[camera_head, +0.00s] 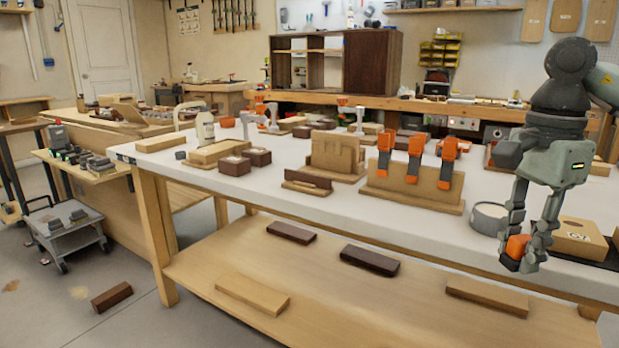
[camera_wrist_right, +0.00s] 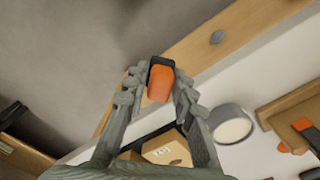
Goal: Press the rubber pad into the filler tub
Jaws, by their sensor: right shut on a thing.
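My right gripper (camera_head: 521,248) is shut on an orange tool (camera_head: 516,246) with a dark pad (camera_head: 508,263) at its lower end. In the head view it hangs in front of the bench's front edge. The tool (camera_wrist_right: 160,84) and its dark pad (camera_wrist_right: 161,61) also show between the fingers in the right wrist view. The round grey filler tub (camera_head: 488,222) with a pale filling stands on the bench, left of and behind the gripper. In the wrist view the tub (camera_wrist_right: 231,126) is to the right, apart from the tool. My left gripper is not in view.
A wooden rack (camera_head: 410,197) with several orange-topped tools stands left of the tub. A light wooden box (camera_head: 577,240) with a round hole sits right of the gripper on a dark mat. The lower shelf (camera_head: 340,310) holds several blocks.

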